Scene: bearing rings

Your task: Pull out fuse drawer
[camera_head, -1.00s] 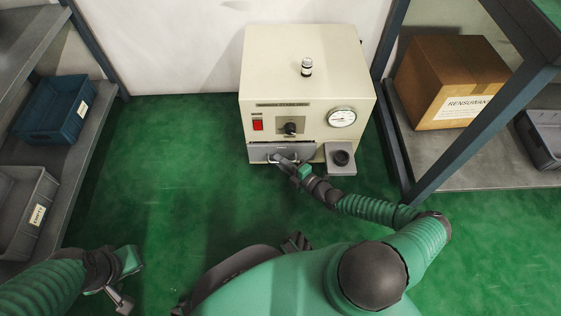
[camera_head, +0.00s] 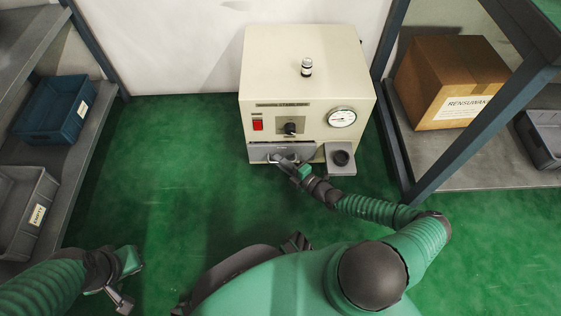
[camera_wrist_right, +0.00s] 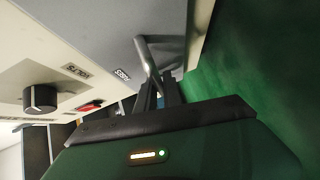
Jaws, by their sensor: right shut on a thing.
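The fuse drawer (camera_head: 262,152) is a grey front with a metal bar handle, low on the face of a cream machine (camera_head: 305,60). In the right wrist view the grey drawer front (camera_wrist_right: 110,25) carries a "FUSES" label, and its metal handle (camera_wrist_right: 147,55) runs down to my fingers. My right gripper (camera_head: 282,160) is shut on the handle; it also shows in the right wrist view (camera_wrist_right: 157,92). The drawer front looks close against the machine, and any small gap is hard to tell.
The machine has a red switch (camera_head: 257,125), a black knob (camera_head: 290,128), a gauge (camera_head: 342,117) and a grey block with a round black part (camera_head: 341,158). Shelves hold a blue bin (camera_head: 55,110) at left and a cardboard box (camera_head: 450,80) at right. Green floor is clear between.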

